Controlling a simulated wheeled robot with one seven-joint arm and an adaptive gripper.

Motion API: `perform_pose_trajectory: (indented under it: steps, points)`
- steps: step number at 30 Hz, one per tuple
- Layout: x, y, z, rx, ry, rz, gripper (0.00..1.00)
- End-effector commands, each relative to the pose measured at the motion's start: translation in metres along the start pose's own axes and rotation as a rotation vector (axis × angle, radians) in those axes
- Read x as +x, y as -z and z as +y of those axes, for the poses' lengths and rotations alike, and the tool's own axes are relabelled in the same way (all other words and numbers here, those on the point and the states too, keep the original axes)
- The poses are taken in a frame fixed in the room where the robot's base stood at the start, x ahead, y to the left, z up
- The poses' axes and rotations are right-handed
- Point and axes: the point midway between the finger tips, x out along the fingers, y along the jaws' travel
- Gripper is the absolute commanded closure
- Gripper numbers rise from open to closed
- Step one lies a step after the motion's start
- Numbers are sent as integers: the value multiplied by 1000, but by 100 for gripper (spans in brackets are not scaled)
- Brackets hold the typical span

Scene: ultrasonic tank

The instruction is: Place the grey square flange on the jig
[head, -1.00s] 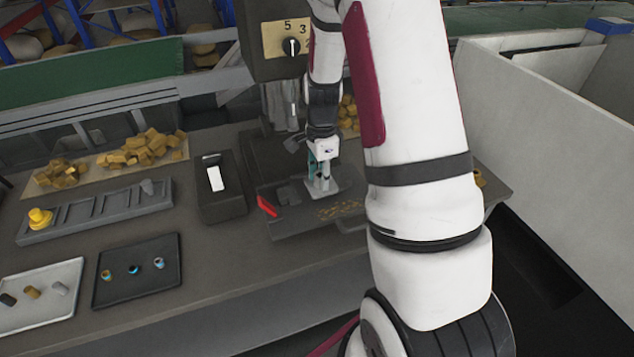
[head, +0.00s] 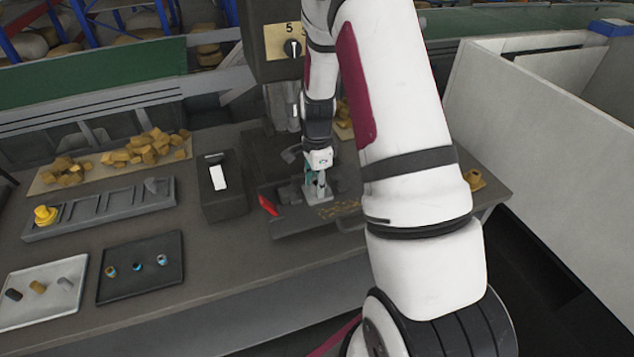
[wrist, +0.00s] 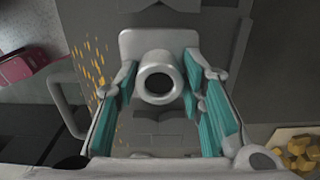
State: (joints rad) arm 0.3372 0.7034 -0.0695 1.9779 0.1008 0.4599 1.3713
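The grey square flange (wrist: 145,44) is a flat plate with a round hollow boss, seen from above in the wrist view. My gripper (wrist: 160,76) has its teal finger pads on both sides of the boss, seemingly shut on it. In the head view my gripper (head: 317,180) is low over the dark machine table (head: 290,228), with the flange (head: 316,196) under it. Whether the flange touches the surface is unclear. A dark notched block (wrist: 160,128), perhaps part of the jig, shows between the fingers in the wrist view.
A red-handled item (head: 268,206) lies at the table's left, and yellow chips (head: 340,208) are scattered on its front. The machine column stands behind. A black box with a white switch (head: 219,178) stands left. A slotted grey rack (head: 100,208) and two trays are farther left.

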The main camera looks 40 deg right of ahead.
Motion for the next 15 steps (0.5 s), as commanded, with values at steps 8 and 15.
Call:
perform_pose_trajectory:
  steps: [8,15]
  points:
    - [0,0,1,0,-2,0,48]
    - [-12,0,0,0,0,1,48]
